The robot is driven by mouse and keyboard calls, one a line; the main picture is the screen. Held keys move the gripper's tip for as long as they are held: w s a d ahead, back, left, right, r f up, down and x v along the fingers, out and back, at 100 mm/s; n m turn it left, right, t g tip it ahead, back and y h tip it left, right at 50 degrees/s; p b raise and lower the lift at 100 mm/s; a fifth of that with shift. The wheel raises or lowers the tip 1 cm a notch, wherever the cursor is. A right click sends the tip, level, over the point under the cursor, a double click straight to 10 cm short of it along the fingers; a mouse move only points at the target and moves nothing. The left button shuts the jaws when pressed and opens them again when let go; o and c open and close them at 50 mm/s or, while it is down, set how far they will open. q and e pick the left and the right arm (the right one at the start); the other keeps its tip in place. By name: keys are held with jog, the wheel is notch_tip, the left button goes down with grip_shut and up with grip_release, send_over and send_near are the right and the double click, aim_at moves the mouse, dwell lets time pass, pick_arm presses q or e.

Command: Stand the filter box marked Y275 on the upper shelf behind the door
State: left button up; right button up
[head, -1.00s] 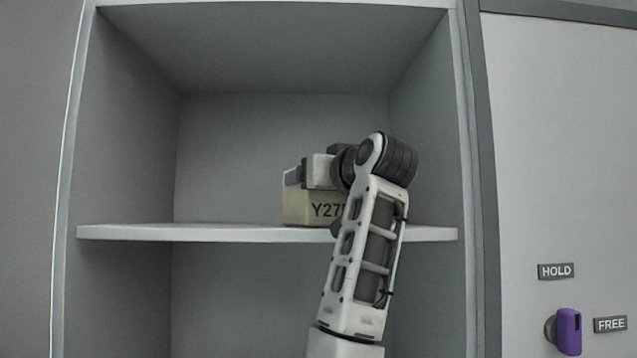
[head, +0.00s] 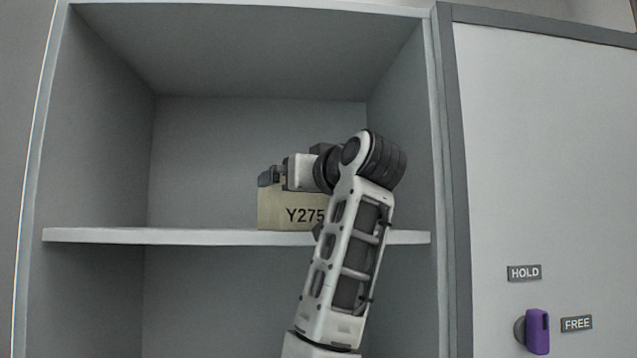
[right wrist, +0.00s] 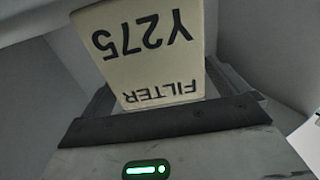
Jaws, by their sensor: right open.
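The pale yellow filter box (head: 290,214), marked Y275, stands upright on the upper shelf (head: 150,237) of the open cabinet. My right gripper (head: 270,177) is at the top of the box, and my arm covers its right end. In the right wrist view the box (right wrist: 150,55) shows its label upside down, between the dark fingers of my gripper (right wrist: 165,95). The jaws are open; whether a finger still touches the box I cannot tell. My left gripper is not in view.
The shelf is clear to the left of the box. On the right is a white panel (head: 550,150) with a purple knob (head: 537,331), a HOLD label (head: 524,273) and a FREE label (head: 576,324). The knob is beside FREE.

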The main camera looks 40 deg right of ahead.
jog(key=s+a+b, duration=0.1)
jog(key=s+b, duration=0.1)
jog(key=s, duration=0.7)
jog(key=shift+s+a, duration=0.15)
jog(key=shift+a, duration=0.05)
